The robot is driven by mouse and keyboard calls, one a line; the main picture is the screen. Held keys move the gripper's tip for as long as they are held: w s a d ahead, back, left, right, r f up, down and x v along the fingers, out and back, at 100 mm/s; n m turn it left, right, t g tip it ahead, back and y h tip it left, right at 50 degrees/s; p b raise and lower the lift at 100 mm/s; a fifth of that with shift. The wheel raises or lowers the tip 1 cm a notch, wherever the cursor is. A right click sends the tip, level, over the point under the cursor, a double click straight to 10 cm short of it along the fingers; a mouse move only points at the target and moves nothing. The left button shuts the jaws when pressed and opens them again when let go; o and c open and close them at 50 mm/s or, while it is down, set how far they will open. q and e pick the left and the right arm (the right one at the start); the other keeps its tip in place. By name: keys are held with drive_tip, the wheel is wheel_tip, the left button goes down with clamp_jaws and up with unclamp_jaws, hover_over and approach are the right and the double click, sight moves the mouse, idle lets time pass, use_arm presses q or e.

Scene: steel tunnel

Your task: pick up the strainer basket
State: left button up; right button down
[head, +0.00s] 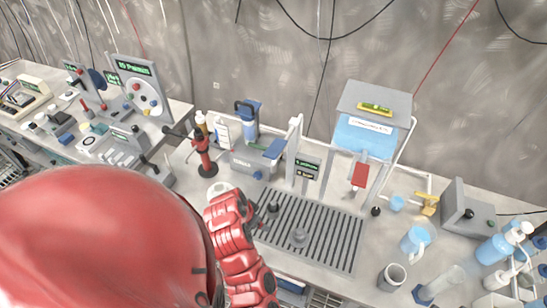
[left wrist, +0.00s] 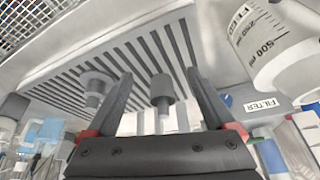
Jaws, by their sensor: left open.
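Two small grey pieces stand on the slotted drain grate (head: 330,232), and I cannot tell for sure which is the strainer basket. One is a grey cylinder with a narrower stem (left wrist: 162,90), seen between my left fingers in the left wrist view; it looks like the small dark-grey piece (head: 272,208) in the head view. The other has a wide round flange and a knob (head: 298,237); it also shows in the left wrist view (left wrist: 97,85), left of the fingers. My left gripper (left wrist: 158,76) is open and empty, close to the grate. My right gripper is out of view.
A white graduated beaker (left wrist: 265,45) stands close on the right in the left wrist view, near a FILTER label (left wrist: 262,104). A blue tank (head: 365,138) stands behind the grate. A grey cup (head: 392,277) and a blue mug (head: 415,240) stand right of it.

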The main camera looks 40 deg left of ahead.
sight(273, 203)
use_arm(q)
drive_tip(key=shift+w, duration=0.25)
drive_tip(key=w, duration=0.1)
drive_tip(key=w+b, duration=0.1)
drive_tip(key=w, duration=0.3)
drive_tip(key=shift+d+f, duration=0.1)
drive_tip(key=shift+d, duration=0.2)
drive_tip(key=shift+w, duration=0.3)
drive_tip(key=shift+w+p, duration=0.85)
drive_tip(key=shift+w, duration=0.2)
drive_tip(key=shift+x, duration=1.15)
drive_tip(key=shift+d+f, duration=0.1)
drive_tip(key=shift+f, duration=0.2)
clamp_jaws()
